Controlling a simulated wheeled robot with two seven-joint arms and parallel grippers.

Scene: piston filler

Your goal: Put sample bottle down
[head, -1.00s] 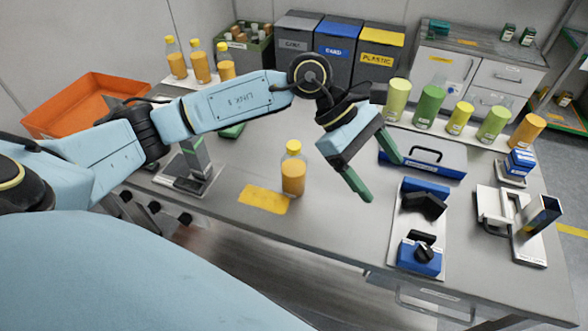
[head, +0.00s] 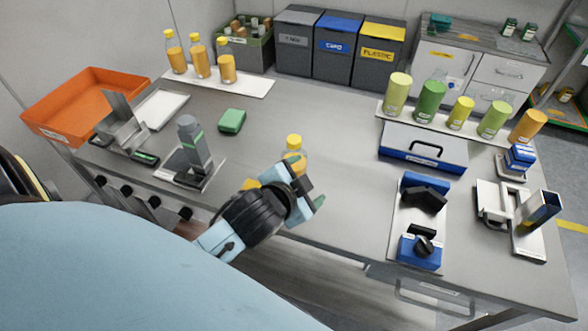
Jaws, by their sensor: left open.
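The sample bottle (head: 294,157), filled with orange liquid and with a yellow cap, stands upright on the grey bench. Its lower part is hidden behind my left gripper (head: 302,186). That gripper is low at the bench's front side, right in front of the bottle, with its green fingertips partly visible. It is open; I cannot tell whether its fingers are around the bottle or only beside it. A yellow mat (head: 251,184) shows only in part, just left of the gripper. My right gripper is not in view.
Three similar orange bottles (head: 200,61) stand on a white strip at the back left. A grey device (head: 192,147) stands left of the gripper, and a green block (head: 232,121) lies behind it. Blue-and-black fixtures (head: 420,248) are at the right. The bench's middle is clear.

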